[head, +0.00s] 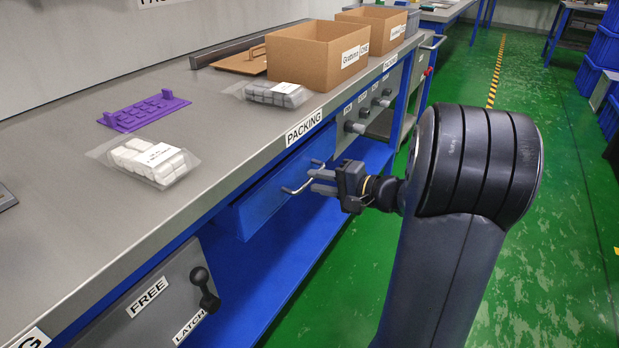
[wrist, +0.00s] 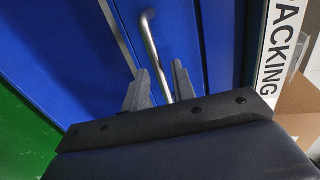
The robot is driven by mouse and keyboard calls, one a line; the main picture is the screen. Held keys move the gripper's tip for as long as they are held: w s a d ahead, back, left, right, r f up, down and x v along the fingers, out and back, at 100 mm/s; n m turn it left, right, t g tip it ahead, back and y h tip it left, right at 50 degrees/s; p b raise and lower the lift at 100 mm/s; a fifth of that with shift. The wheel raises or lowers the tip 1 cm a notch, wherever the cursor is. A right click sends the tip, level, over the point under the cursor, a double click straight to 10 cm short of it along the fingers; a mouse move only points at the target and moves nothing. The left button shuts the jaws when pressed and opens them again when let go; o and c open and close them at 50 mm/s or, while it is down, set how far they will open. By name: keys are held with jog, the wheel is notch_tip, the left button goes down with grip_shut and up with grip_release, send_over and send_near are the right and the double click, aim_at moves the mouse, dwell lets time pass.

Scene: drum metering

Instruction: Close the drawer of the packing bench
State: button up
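The blue drawer (head: 262,206) of the packing bench (head: 225,150) stands out from under the bench top, below the PACKING label. Its metal bar handle (head: 290,191) also shows in the wrist view (wrist: 151,38), against the drawer's blue front (wrist: 183,35). My gripper (head: 318,181) is at the handle, in front of the drawer. In the wrist view its two fingers (wrist: 157,82) are apart, one on each side of the bar, with small gaps showing. Part of the handle is hidden by the fingers in the head view.
On the bench top lie a purple rack (head: 145,110), two clear bags of white and grey pieces (head: 150,161), (head: 272,93) and cardboard boxes (head: 318,55). A grey panel with a black knob (head: 204,288) is at lower left. The green floor (head: 560,200) at right is clear.

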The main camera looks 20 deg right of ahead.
aim_at(311, 181)
jog(key=p+v, duration=0.1)
jog(key=v, duration=0.6)
jog(key=shift+s, duration=0.15)
jog(key=shift+d+f, duration=0.1)
jog(key=shift+f, duration=0.05)
jog(key=b+x, duration=0.2)
jog(key=x, duration=0.8)
jog(key=shift+s+d, duration=0.25)
jog(key=shift+d, duration=0.05)
